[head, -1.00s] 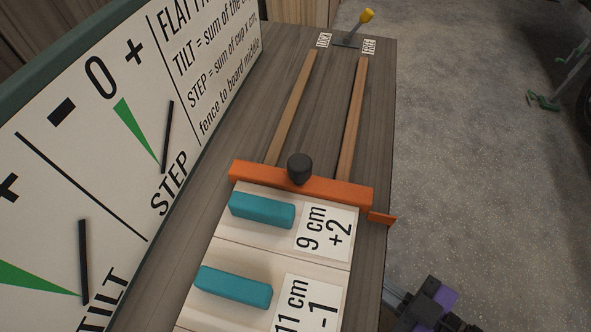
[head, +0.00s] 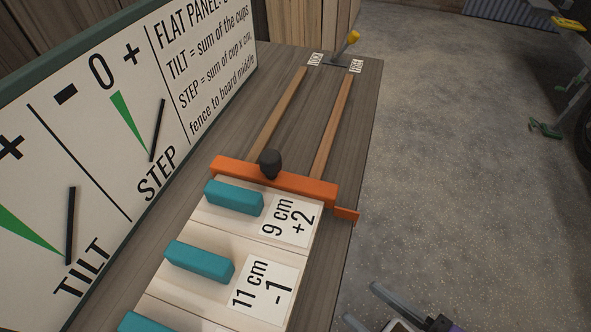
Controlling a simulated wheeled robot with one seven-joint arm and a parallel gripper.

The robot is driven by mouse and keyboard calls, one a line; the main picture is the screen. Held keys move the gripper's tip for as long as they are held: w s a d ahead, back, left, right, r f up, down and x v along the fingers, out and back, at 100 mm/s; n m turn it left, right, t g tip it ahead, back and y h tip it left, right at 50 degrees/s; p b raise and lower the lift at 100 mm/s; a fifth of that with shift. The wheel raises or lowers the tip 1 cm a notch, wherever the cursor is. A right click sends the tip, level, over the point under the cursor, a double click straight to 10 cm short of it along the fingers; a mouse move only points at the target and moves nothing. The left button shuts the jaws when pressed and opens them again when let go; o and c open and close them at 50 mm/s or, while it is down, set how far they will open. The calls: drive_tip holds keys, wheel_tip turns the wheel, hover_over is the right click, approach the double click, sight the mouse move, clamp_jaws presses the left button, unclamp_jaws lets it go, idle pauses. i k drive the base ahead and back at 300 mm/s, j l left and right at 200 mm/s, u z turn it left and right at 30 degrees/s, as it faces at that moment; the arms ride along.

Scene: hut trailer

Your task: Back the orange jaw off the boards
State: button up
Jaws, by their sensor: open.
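Two wooden rails (head: 332,128) run from the jaw to the far end. There a lever with a yellow grip (head: 352,37) stands between two small labels. My gripper (head: 372,306) is at the bottom edge, right of the bench, open, partly cut off and apart from the jaw.
A green-framed sign (head: 120,130) with TILT and STEP dials stands along the bench's left side. The speckled floor (head: 450,170) right of the bench is clear. A green and yellow stand (head: 565,95) is at far right.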

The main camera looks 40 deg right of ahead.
sight(268, 172)
drive_tip(key=k+j+u, duration=0.1)
drive_tip(key=k, duration=0.3)
drive_tip(key=k+j+u, duration=0.1)
drive_tip(key=k, duration=0.25)
drive_tip(key=k+j+u, duration=0.15)
drive_tip(key=k+j, duration=0.15)
drive_tip(key=k, duration=0.05)
